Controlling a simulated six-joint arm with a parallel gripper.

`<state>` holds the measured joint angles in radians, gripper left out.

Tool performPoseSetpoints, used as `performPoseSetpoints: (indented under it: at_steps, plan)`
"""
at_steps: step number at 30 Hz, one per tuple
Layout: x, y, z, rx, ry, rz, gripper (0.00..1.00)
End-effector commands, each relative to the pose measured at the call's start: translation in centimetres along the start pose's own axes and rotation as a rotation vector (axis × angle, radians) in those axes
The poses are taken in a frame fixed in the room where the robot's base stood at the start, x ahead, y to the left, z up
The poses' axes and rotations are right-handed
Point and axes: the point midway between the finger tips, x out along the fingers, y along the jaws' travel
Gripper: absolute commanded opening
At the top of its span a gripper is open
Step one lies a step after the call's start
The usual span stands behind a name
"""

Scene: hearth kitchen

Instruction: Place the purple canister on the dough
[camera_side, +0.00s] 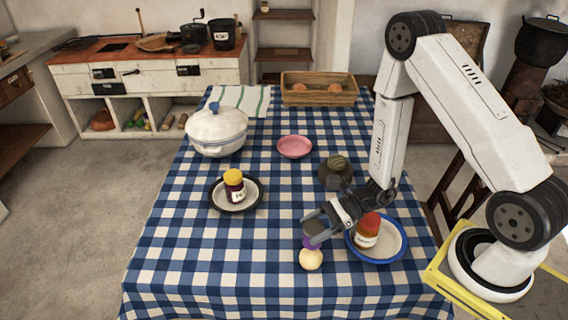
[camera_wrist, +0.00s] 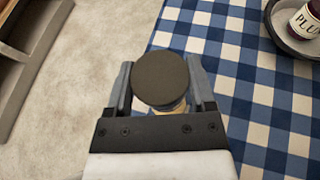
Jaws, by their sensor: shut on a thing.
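The purple canister (camera_side: 311,241) has a dark round lid and is held upright between the fingers of my gripper (camera_side: 315,227). The dough (camera_side: 311,260) is a pale round ball on the checked cloth near the front. The canister is right above the dough in the side view; I cannot tell whether they touch. A bit of tan shows below the lid in the wrist view, mostly hidden.
A dark plate (camera_side: 214,203) with a yellow-lidded jar (camera_side: 234,186) stands left. A pink bowl (camera_side: 294,147), white pot (camera_side: 216,131) and wicker tray (camera_side: 318,98) are farther back. The front-left cloth is clear.

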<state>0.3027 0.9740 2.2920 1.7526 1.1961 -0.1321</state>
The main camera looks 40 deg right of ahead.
Motion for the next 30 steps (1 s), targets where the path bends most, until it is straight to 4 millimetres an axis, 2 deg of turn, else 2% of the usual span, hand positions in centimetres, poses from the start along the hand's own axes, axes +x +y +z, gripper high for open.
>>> performPoseSetpoints:
  at_steps: [8,21,30]
  plan:
    - [0.1,0.0,-0.3,0.000,0.000,0.000,0.13]
    - [1.3,0.0,-3.2,0.002,0.000,-0.001,0.13]
    - [1.4,0.0,-3.3,0.000,0.000,-0.001,0.13]
